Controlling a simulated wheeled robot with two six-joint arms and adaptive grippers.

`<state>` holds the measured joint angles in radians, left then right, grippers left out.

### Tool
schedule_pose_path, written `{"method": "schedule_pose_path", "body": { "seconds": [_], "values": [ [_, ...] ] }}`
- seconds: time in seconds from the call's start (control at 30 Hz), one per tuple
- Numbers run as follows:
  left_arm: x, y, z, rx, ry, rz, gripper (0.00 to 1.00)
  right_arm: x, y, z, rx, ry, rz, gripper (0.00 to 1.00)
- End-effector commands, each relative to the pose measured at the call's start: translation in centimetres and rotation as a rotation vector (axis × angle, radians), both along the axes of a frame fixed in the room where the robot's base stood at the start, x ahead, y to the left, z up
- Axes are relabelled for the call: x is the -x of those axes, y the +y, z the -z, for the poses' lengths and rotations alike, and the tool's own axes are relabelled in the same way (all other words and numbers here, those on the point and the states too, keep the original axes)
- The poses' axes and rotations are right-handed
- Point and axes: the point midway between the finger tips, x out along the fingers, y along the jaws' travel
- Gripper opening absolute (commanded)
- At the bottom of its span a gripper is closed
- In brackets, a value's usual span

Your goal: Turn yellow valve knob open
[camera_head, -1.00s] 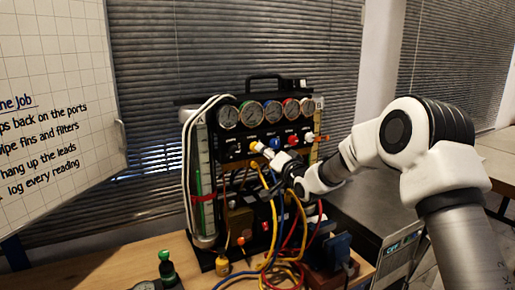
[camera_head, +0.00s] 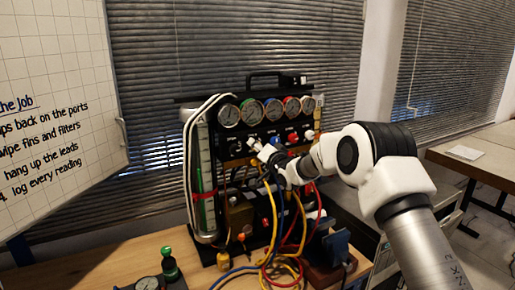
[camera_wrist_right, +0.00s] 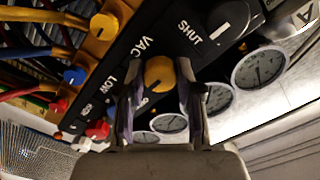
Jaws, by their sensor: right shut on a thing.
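The yellow valve knob (camera_wrist_right: 158,72) is on the black panel of the gauge rig, beside the letters VAC in the right wrist view. My right gripper (camera_wrist_right: 160,82) is shut on it, with one finger on each side. In the head view my right gripper (camera_head: 264,152) reaches the left part of the knob row and hides the yellow knob. A black knob marked SHUT (camera_wrist_right: 222,18) sits close by. A blue knob (camera_head: 275,141), a red knob (camera_head: 292,138) and a white knob (camera_head: 309,135) follow to the right. My left gripper is not in view.
Several round gauges (camera_head: 251,111) sit above the knobs. Yellow, blue and red hoses (camera_head: 283,225) hang below the panel onto the wooden table (camera_head: 110,272). A whiteboard (camera_head: 60,100) stands at the left. White cables (camera_head: 190,150) run down the rig's left side.

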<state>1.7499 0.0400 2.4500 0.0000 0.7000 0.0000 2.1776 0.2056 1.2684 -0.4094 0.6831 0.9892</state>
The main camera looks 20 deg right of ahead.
Motion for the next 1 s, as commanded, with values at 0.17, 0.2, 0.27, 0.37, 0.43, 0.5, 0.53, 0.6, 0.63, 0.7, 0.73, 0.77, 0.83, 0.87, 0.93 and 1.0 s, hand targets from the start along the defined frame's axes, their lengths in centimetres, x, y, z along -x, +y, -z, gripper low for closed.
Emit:
{"method": "schedule_pose_path", "body": {
  "seconds": [0.17,0.2,0.27,0.37,0.43,0.5,0.53,0.6,0.63,0.7,0.73,0.77,0.83,0.87,0.93,1.0],
  "values": [
    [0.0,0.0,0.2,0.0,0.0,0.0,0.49,0.0,0.0,0.1,0.013,-0.001,0.0,0.0],
    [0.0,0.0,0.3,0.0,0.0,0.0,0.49,0.0,0.0,0.1,0.022,-0.002,0.0,0.0],
    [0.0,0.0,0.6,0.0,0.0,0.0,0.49,0.0,0.0,0.2,0.038,-0.003,0.0,0.0],
    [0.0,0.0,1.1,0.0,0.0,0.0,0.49,0.0,0.0,0.3,0.078,-0.007,0.001,0.0],
    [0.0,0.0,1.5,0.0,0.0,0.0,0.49,0.0,0.0,0.3,0.115,-0.011,0.001,0.0],
    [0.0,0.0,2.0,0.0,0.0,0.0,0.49,0.0,0.0,0.3,0.16,-0.015,0.001,0.0],
    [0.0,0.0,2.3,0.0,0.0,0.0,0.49,0.0,0.0,0.4,0.182,-0.016,0.001,0.0],
    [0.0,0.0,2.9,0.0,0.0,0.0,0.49,0.0,0.0,0.4,0.238,-0.023,0.001,0.0],
    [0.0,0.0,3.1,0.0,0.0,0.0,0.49,0.0,0.0,0.4,0.263,-0.025,0.001,0.0],
    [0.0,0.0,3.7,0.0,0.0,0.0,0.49,0.0,0.0,0.5,0.326,-0.029,0.001,0.0],
    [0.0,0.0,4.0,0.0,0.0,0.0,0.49,0.0,0.0,0.4,0.355,-0.031,0.001,0.0],
    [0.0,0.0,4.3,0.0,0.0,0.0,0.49,0.0,0.0,0.4,0.383,-0.034,0.0,0.0],
    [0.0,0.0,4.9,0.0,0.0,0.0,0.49,0.0,0.0,0.5,0.45,-0.04,0.0,0.0],
    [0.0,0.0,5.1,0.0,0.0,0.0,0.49,0.0,0.0,0.5,0.479,-0.043,0.0,0.0],
    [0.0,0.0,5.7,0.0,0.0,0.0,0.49,0.0,0.0,0.5,0.545,-0.047,0.0,0.0],
    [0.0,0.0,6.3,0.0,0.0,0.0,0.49,0.0,0.0,0.4,0.611,-0.053,0.001,0.0]
  ]
}}
